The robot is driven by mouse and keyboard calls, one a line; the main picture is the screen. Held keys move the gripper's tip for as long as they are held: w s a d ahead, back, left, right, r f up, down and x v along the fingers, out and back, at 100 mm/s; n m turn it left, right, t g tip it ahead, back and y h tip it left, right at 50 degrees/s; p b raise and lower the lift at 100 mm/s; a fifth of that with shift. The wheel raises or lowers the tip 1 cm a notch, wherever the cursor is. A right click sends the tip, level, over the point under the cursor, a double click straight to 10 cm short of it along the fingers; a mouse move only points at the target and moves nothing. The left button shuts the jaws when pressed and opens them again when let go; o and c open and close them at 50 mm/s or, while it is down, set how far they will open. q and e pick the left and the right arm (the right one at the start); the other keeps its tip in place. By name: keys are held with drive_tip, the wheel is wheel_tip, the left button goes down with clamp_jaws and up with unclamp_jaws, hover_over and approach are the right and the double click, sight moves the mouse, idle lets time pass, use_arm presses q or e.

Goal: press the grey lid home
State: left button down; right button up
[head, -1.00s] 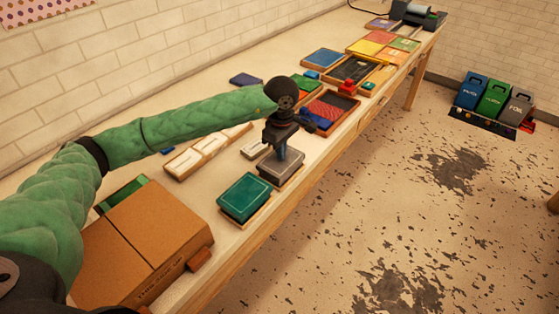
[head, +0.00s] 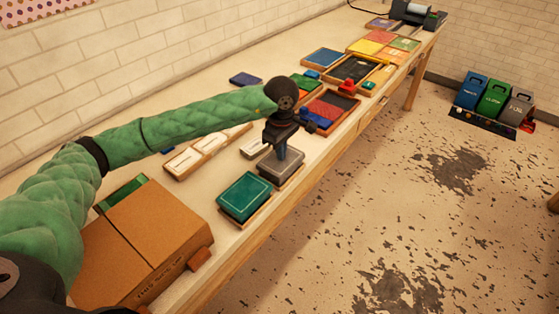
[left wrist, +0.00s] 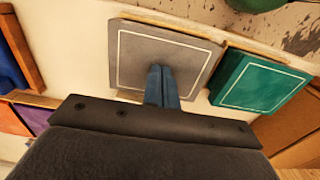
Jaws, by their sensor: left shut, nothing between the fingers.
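The grey lid (head: 291,172) is a square with a thin pale border, on a low wooden box near the table's front edge. In the left wrist view the grey lid (left wrist: 140,55) shows wooden edges of the box around it. My left gripper (head: 282,157) points down over the lid, shut and empty. In the left wrist view its blue fingertips (left wrist: 161,72) are together at the lid's inner area, at or very near its surface; I cannot tell if they touch. The fingers hide part of the lid. My right gripper is out of view.
A teal-lidded box (head: 244,196) stands close beside the grey one. A cardboard box (head: 145,240) is at the near left. A red and blue tray (head: 331,107) and a white-panelled wooden tray (head: 207,150) lie beyond. Bins (head: 495,98) stand on the floor.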

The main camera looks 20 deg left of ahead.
use_arm(q)
drive_tip(key=shift+s+f+b, duration=0.1)
drive_tip(key=shift+f+b, duration=0.2)
drive_tip(key=shift+f, duration=0.25)
idle(0.9)
drive_tip(key=shift+r, duration=0.1)
drive_tip(key=shift+r, duration=0.75)
wheel_tip(320, 180, up, 7)
drive_tip(key=p, duration=0.1)
drive_tip(key=shift+f, duration=0.2)
idle(0.4)
